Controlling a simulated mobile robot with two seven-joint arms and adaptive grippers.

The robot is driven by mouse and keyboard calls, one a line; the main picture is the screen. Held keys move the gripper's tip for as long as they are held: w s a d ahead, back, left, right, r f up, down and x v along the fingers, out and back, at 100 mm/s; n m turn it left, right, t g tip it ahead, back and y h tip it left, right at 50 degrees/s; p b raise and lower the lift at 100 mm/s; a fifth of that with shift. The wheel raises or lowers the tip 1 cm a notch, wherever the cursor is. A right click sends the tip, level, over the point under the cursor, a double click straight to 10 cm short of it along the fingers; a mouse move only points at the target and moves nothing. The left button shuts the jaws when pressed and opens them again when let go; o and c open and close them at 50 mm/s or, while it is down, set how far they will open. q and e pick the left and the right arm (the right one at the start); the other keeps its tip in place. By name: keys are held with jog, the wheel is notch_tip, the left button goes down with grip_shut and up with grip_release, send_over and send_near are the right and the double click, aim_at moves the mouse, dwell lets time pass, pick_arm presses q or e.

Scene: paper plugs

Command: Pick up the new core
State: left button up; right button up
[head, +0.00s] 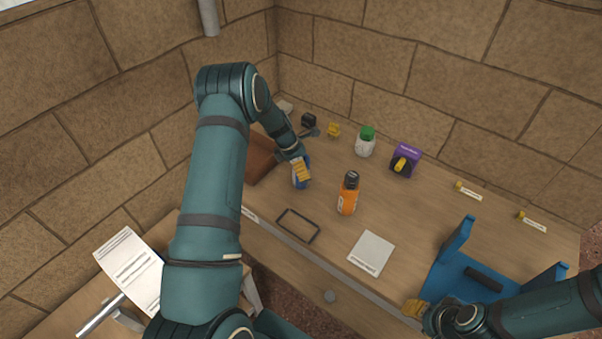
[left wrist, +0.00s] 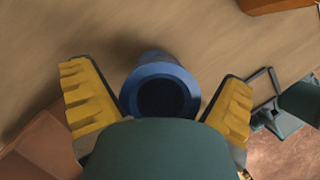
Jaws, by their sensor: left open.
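A blue round thing with a dark round centre, likely the new core (left wrist: 160,88), stands on the wooden table in the left wrist view. Whether the centre is hollow I cannot tell. In the head view, a blue part of it (head: 297,184) shows beside the yellow fingers of my left gripper (head: 302,172). That gripper is open, with one finger on each side of the blue thing. Contact is not clear. My right gripper (head: 415,309) is at the front right by a blue stand; its fingers are too small to judge.
An orange bottle (head: 348,195) stands right of my left gripper. A brown box (head: 262,160) is on its left. A dark rectangular frame (head: 298,226) and a white card (head: 371,253) lie in front. A blue stand (head: 455,272) is at the right. A green-capped jar (head: 365,142) and purple box (head: 410,151) stand behind.

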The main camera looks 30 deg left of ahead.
pick_arm(q)
jog(key=c, duration=1.3)
